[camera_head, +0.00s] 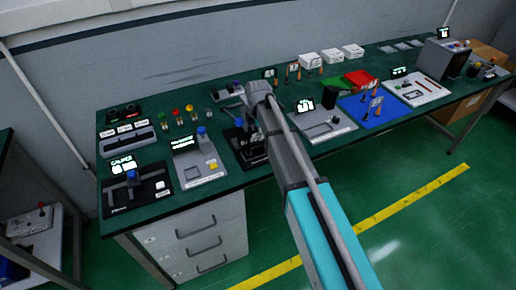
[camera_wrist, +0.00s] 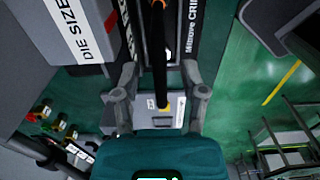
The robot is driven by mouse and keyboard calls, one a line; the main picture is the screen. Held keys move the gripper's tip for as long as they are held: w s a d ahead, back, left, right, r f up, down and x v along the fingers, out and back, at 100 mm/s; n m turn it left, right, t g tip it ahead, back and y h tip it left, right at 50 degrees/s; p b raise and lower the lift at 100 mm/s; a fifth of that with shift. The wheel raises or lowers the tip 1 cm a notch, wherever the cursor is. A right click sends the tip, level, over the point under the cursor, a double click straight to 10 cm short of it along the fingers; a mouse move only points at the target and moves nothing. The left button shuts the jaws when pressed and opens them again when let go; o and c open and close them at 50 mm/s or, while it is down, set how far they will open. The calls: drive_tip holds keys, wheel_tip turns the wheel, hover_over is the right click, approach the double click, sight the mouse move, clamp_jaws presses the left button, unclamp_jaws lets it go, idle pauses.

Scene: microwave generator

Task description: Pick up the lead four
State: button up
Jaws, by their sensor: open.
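My gripper (camera_wrist: 159,98) is open in the wrist view, with one finger on each side of a black rod-like piece (camera_wrist: 160,60). This piece has an orange bit at its top and a yellow band near its lower end. It could be a lead, but I cannot read a number on it, and contact with the fingers cannot be told. Below it shows a grey block (camera_wrist: 173,108) of the crimp station. In the head view, the arm hides part of this station. Small tagged leads (camera_head: 293,72) stand at the back of the bench, and others (camera_head: 375,105) are on the blue mat (camera_head: 352,106).
The green bench (camera_head: 230,178) carries a caliper station (camera_head: 140,190), a grey panel (camera_head: 205,170) and another grey station (camera_head: 325,128). White boxes (camera_head: 310,61) stand at the back. Red and green trays (camera_head: 358,77) lie behind the mat. A grey box (camera_head: 442,58) stands at the right.

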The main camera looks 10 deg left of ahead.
clamp_jaws()
drive_tip(key=shift+r, duration=0.15)
idle(0.4)
wheel_tip(320, 180, up, 3)
drive_tip(key=p, duration=0.3)
drive_tip(key=s+d+r+p, duration=0.2)
drive_tip(key=s+r+p, duration=0.3)
drive_tip(key=s, duration=0.1)
drive_tip(key=s+d+r+p, duration=0.3)
drive_tip(key=s+r+p, duration=0.1)
drive_tip(key=s, duration=0.3)
drive_tip(key=shift+d+r+p, duration=0.25)
drive_tip(key=shift+r+p, duration=0.15)
drive_tip(key=shift+p, duration=0.1)
